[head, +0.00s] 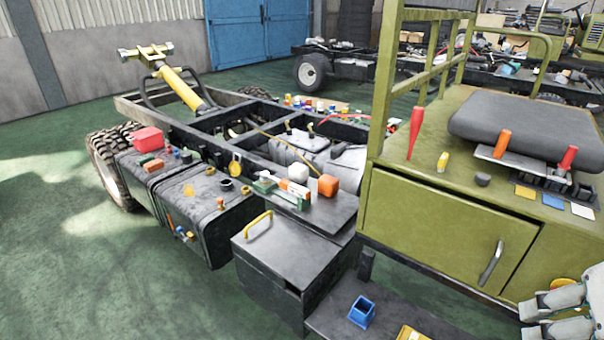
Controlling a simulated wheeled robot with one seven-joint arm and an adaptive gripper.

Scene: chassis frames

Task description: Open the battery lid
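A dark grey box with a flat lid (305,243), likely the battery box, stands at the lower middle of the head view, beside the chassis frame. A yellow handle (257,224) is fixed on the lid near its left edge. The lid lies flat and looks closed. My gripper (524,322) is at the lower right edge of the view, far to the right of the box and below the green cabinet. Its two light grey fingers point left and look apart, with nothing seen between them. The lower finger is partly cut off by the frame.
A green cabinet (440,232) with a grey door handle (490,263) stands between box and gripper. A blue open holder (362,312) sits on a low dark step. Small items, including an orange block (328,185), lie behind the lid. Green floor (110,270) is clear at left.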

